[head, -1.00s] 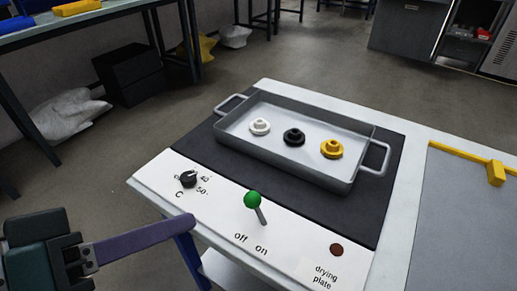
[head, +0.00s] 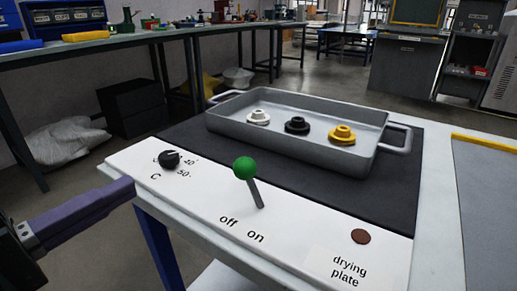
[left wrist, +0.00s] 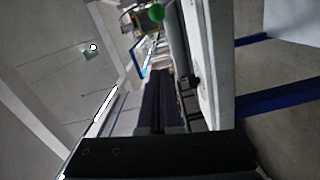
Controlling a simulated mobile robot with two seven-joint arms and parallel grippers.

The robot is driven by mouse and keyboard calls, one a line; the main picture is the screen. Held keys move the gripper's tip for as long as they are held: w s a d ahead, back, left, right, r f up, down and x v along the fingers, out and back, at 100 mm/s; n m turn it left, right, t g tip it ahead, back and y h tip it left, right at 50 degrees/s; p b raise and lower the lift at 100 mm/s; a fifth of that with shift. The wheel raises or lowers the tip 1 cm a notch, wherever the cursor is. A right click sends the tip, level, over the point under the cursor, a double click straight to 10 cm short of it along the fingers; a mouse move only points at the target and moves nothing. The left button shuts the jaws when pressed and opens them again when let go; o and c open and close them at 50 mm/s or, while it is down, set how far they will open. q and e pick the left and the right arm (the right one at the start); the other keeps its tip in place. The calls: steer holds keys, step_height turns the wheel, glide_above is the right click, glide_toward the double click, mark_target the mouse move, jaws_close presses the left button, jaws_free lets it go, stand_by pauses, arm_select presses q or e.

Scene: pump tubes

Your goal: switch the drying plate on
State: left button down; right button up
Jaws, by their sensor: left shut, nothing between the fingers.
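The drying plate's white control panel (head: 205,200) faces me below its dark plate (head: 395,195). A lever with a green knob (head: 244,168) rises from the panel and leans left, toward the "off" side of the "off" and "on" marks. A dark reddish-brown round lamp (head: 361,237) above the "drying plate" label looks unlit. My left gripper (head: 130,190) is shut and empty, left of the panel and apart from the lever. My right gripper is not in view.
A grey tray (head: 225,127) on the dark plate holds a white (head: 258,117), a black (head: 297,125) and a yellow part (head: 342,134). A black dial (head: 169,160) sits on the panel's left. A workbench (head: 190,43) stands behind at left.

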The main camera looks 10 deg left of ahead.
mark_target(250, 184)
arm_select(q)
steer(key=b+x, duration=0.2)
steer(key=x, duration=0.7)
steer(key=shift+w+d, duration=0.2)
steer(key=shift+w, duration=0.1)
steer(key=d, duration=0.3)
steer(key=shift+s+d+f+p, duration=0.1)
steer(key=shift+f+p, duration=0.15)
steer(key=shift+p, duration=0.15)
steer(key=shift+d+f, duration=0.1)
steer(key=shift+d, duration=0.3)
steer(key=shift+s+d+r+m+p, duration=0.15)
steer(key=shift+d+r+m+p, duration=0.05)
steer(key=shift+m+p, duration=0.25)
